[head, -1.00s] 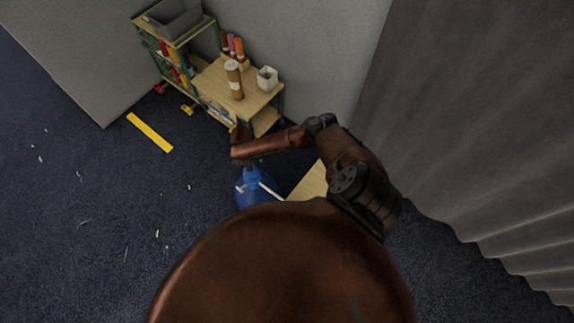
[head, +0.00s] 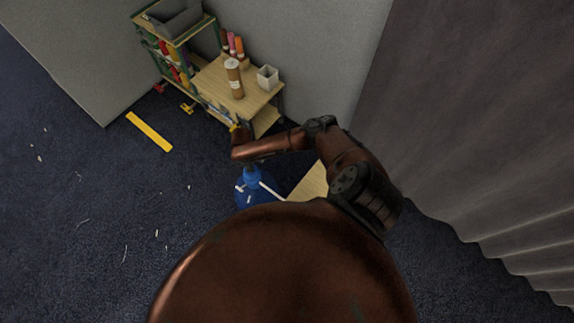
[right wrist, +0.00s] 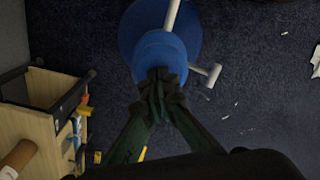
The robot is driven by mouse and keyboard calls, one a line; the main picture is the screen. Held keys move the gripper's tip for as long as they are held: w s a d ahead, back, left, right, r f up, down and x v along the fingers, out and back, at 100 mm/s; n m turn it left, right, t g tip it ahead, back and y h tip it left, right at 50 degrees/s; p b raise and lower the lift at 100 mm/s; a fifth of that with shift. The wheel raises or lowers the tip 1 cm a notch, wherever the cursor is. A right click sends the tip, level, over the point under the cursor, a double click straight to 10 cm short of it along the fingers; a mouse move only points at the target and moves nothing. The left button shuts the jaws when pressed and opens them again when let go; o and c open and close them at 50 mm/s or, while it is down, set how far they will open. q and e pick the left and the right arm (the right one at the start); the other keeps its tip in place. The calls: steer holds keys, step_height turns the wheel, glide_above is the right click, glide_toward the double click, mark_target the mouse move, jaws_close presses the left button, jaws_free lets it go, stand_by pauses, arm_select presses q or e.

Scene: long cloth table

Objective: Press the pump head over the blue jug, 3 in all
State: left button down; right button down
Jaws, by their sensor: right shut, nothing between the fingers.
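The blue jug (head: 243,198) stands on the dark carpet, partly hidden by my own body in the head view; its body also shows in the right wrist view (right wrist: 190,38). Its blue pump head (right wrist: 158,50) with a white spout (right wrist: 171,14) is on top. My right gripper (right wrist: 162,76) is shut and empty, with its fingertips over the pump head. I cannot tell whether they touch it. In the head view the right gripper (head: 248,161) hangs just above the jug's top. My left gripper is not in view.
A yellow strip (head: 149,132) lies on the carpet. A grey curtain (head: 480,130) hangs at the right.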

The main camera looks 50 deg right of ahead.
steer(key=shift+f+b, duration=1.1)
steer(key=shift+f, duration=0.5)
steer(key=shift+r, duration=0.1)
steer(key=shift+r+p, duration=2.2)
steer(key=shift+r, duration=0.1)
step_height(320, 180, up, 6)
steer(key=p, duration=0.5)
